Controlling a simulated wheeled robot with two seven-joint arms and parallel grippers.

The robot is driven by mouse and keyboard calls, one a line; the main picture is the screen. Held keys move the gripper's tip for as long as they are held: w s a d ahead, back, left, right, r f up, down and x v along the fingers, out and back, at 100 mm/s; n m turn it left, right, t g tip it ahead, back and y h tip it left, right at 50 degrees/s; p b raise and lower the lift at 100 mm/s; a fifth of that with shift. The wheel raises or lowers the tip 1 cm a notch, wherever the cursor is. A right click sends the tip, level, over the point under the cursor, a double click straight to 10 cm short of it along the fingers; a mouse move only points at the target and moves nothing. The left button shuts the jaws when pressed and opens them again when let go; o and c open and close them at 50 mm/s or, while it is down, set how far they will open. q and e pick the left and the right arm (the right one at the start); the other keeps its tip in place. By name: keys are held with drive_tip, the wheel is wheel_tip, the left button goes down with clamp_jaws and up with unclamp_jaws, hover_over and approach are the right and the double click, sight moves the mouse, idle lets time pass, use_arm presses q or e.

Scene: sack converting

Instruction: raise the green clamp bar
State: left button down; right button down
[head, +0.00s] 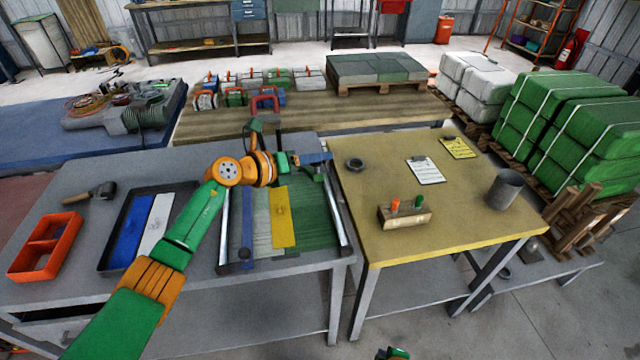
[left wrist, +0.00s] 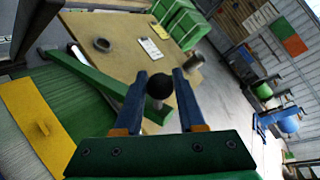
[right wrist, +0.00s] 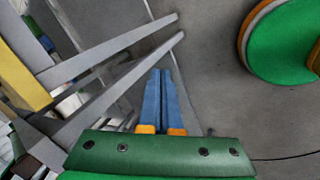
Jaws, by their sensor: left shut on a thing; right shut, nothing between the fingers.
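The green clamp bar (left wrist: 95,85) slants across the left wrist view over a stack of green sheets (left wrist: 75,100), and its raised or lowered state is hard to judge. A round black knob (left wrist: 159,88) shows at its near end. My left gripper (left wrist: 160,74) is shut on the knob, one blue finger on each side. In the head view my left gripper (head: 322,159) is at the right rail of the sheet bed and hides much of the bar. My right gripper (right wrist: 161,72) is shut and empty over the floor, low at the bottom edge of the head view.
A yellow plate (head: 283,217) lies on the sheets. A yellow-topped table (head: 385,240) adjoins on the right with a tool block (head: 405,217), clipboard (head: 425,170) and grey cup (head: 504,190). A tray (head: 112,245) and an orange bin (head: 45,248) are left.

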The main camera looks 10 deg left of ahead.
drive_tip(key=w+a+r+n+t, duration=0.1)
drive_tip(key=w+a+r+n, duration=0.25)
drive_tip(key=r, duration=0.25)
drive_tip(key=w+a+r+n+t+y, duration=0.1)
drive_tip(key=w+a+r+n+t, duration=0.1)
drive_tip(key=w+r+n, duration=0.25)
drive_tip(key=w+a+r+n+t, duration=0.1)
drive_tip(key=w+a+r+n, duration=0.25)
drive_tip(key=r, duration=0.25)
drive_tip(key=s+a+r+n+t+y, duration=0.1)
drive_tip(key=a+r+n+t, duration=0.15)
drive_tip(key=r+n, duration=0.45)
drive_tip(key=a+r+n+t+y, duration=0.1)
drive_tip(key=a+r+n, duration=0.3)
drive_tip(key=r, duration=0.6)
drive_tip(key=w+a+n, duration=0.1)
drive_tip(key=w+a, duration=0.1)
drive_tip(key=w, duration=0.8)
drive_tip(key=shift+w+a, duration=0.2)
drive_tip(key=shift+w, duration=0.15)
